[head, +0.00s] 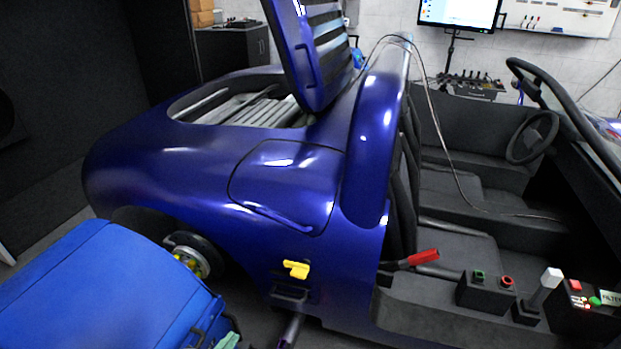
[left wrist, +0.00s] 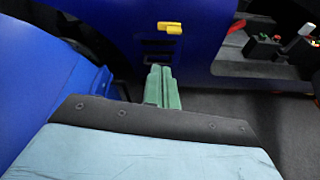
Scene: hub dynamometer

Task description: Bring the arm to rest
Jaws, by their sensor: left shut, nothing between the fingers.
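My left gripper (head: 228,341) shows only as a bit of green at the bottom edge of the head view, beside a large blue housing (head: 105,285). In the left wrist view its two green fingers (left wrist: 162,88) are together with nothing between them. They point toward the blue car's side, below a yellow handle (left wrist: 170,28), and appear apart from it. The yellow handle also shows in the head view (head: 296,269). My right gripper is not in view.
The blue car (head: 290,190) fills the middle, its rear lid (head: 310,50) raised. A bare wheel hub (head: 190,258) is close to the blue housing. A red-handled lever (head: 423,257) and control boxes (head: 485,290) are at the right. Dark floor shows beside the car in the wrist view.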

